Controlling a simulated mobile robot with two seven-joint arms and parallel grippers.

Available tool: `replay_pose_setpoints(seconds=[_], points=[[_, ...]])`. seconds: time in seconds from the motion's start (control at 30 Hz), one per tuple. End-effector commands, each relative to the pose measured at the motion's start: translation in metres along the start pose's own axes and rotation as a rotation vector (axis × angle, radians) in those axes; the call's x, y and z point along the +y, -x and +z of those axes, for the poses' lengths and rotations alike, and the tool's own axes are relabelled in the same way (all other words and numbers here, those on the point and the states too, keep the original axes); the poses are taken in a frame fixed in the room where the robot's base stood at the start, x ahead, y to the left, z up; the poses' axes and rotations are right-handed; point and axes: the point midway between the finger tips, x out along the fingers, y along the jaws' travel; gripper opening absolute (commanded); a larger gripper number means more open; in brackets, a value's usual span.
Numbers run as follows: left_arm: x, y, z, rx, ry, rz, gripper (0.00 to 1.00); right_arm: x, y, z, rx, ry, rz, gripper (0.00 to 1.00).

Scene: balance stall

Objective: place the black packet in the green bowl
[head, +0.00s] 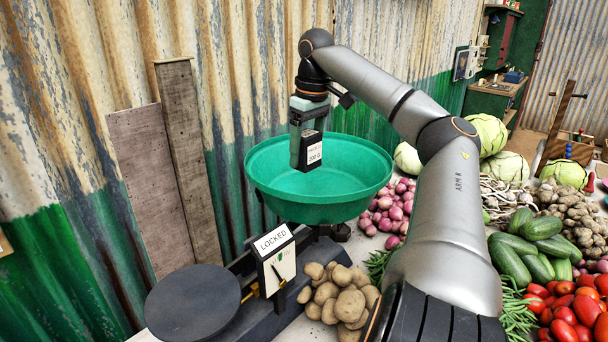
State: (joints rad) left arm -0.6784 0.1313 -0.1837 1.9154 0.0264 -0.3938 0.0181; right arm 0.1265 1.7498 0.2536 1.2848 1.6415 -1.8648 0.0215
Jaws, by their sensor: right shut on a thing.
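The green bowl (270,196) sits on the right side of a dark balance scale, its inside empty where I can see it. My right gripper (304,145) points down over the bowl and is shut on the black packet (311,151). The packet is small, with a white label on its front, and hangs upright in front of the bowl's inner wall. I cannot tell how far its lower end is from the bowl's floor. My left gripper is not in view.
The scale has a dark flat plate (193,304) and a sign reading LOCKED (272,240). Potatoes (340,300), onions (392,207), cucumbers (530,245) and tomatoes (575,310) lie around to the right. Planks (182,130) lean on the corrugated wall behind.

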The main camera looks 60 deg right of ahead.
Motion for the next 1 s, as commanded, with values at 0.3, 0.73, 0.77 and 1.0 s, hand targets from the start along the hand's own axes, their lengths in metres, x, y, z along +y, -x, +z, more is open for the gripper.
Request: replay_pose_setpoints(seconds=[0.3,0.73,0.77,1.0], points=[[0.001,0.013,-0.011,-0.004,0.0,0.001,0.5,0.028,-0.017,-0.024,-0.004,-0.001,0.005,0.0],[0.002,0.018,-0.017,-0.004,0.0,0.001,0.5,0.054,-0.049,-0.047,-0.004,0.0,0.004,0.0],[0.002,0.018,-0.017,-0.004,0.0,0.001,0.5,0.056,-0.052,-0.049,-0.003,-0.001,0.005,0.0],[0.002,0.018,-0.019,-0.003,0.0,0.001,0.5,0.067,-0.073,-0.058,-0.001,0.0,0.004,0.0]])
